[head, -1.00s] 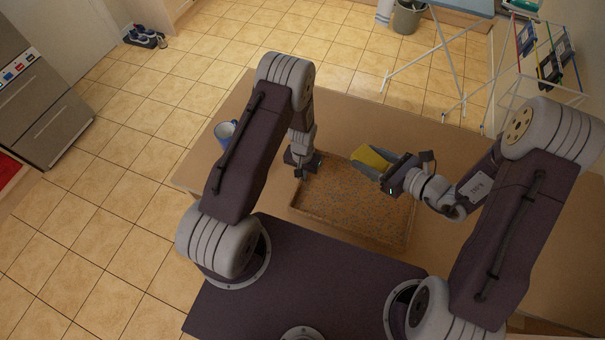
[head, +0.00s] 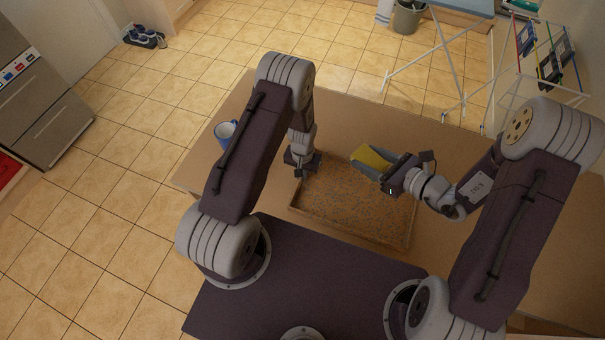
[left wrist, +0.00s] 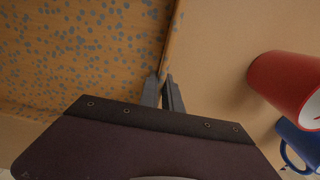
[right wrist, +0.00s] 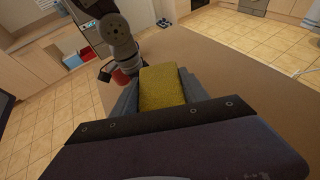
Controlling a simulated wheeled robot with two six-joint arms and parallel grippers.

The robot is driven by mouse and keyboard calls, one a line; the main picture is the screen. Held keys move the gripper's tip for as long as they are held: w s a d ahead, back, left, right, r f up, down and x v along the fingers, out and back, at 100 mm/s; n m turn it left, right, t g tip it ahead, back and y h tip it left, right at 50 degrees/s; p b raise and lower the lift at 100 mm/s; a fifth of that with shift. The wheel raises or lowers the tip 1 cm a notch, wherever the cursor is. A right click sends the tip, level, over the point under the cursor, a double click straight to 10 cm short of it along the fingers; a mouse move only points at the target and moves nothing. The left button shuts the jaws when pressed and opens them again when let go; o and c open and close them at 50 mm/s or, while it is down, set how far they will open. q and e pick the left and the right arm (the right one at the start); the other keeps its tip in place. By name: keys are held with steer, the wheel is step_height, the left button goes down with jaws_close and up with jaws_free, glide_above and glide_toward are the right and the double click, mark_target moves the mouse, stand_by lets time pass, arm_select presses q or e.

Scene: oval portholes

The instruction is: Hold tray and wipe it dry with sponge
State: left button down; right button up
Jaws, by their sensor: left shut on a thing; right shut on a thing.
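The tray (head: 350,212) lies on the table, brown with many blue-grey spots; it also fills the upper left of the left wrist view (left wrist: 80,50). My left gripper (head: 302,166) is at the tray's left edge, and its fingers (left wrist: 168,95) are shut on the tray's rim. My right gripper (head: 384,174) is shut on the yellow sponge (head: 371,157), held above the tray's far right part. The sponge also shows between the fingers in the right wrist view (right wrist: 162,88). The sponge's underside is hidden.
A blue mug (head: 225,131) stands left of the tray, partly behind my left arm. The left wrist view shows a red cup (left wrist: 288,82) beside a blue mug (left wrist: 300,145). The table (head: 440,150) is clear beyond the tray. A drying rack stands on the floor behind.

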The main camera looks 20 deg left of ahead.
stand_by(0.3)
steer(key=shift+w+r, duration=0.2)
steer(key=shift+w, duration=0.35)
step_height(320, 180, down, 5)
steer(key=g, duration=0.1)
glide_above(355, 197)
step_height(355, 197, down, 6)
steer(key=shift+n, duration=0.4)
steer(key=shift+a+f, duration=0.15)
steer(key=shift+f, duration=4.6)
steer(key=shift+f, duration=0.55)
steer(key=shift+w, duration=0.1)
